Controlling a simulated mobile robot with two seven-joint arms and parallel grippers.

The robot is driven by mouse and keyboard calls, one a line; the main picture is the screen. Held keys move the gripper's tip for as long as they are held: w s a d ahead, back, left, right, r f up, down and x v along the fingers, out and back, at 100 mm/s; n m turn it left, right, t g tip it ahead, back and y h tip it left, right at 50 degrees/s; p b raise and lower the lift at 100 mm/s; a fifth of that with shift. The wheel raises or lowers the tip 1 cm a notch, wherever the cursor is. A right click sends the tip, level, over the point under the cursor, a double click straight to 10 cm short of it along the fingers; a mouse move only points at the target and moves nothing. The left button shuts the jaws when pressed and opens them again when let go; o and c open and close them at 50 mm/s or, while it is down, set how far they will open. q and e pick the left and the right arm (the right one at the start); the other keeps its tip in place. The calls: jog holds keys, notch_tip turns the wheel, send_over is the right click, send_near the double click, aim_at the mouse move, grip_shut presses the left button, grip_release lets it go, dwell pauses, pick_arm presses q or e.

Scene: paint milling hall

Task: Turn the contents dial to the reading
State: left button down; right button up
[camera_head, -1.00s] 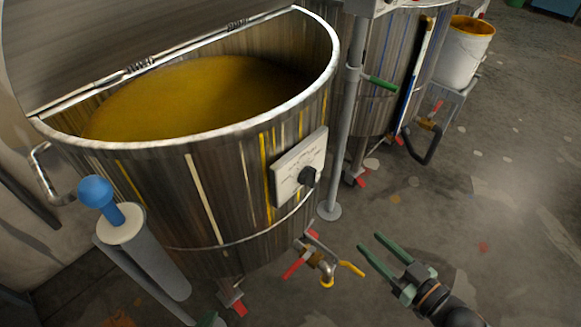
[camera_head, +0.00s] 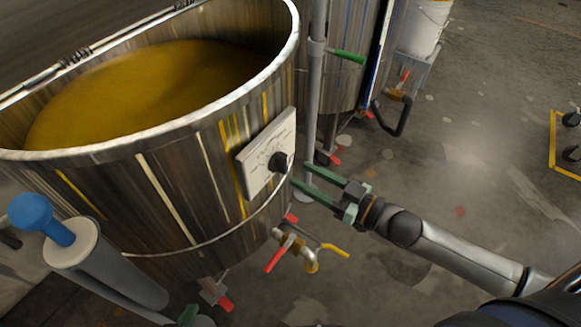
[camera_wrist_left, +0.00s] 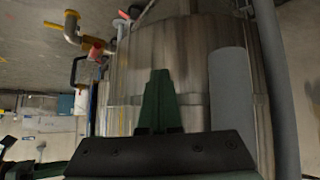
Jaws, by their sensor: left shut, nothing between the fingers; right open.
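The contents dial is a black knob (camera_head: 278,161) on a white plate (camera_head: 255,178) with printed markings, fixed to the side of a steel vat (camera_head: 175,190). The markings are too small to read. My right gripper (camera_head: 302,177) has green fingers, is open and empty, and points at the plate from the right; its tips are just right of the knob, with no clear contact. Only a green bit of my left gripper (camera_head: 188,314) shows at the bottom of the head view. In the left wrist view its green fingers (camera_wrist_left: 157,85) are shut and empty, facing the vat wall.
Below the plate, a brass valve (camera_head: 292,243) with red and yellow handles sticks out. A grey cylinder with a blue knob (camera_head: 32,212) stands at the vat's left. A grey post (camera_head: 315,90) rises behind the dial.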

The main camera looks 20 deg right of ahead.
aim_at(287, 167)
jog(key=shift+x, duration=2.35)
grip_shut()
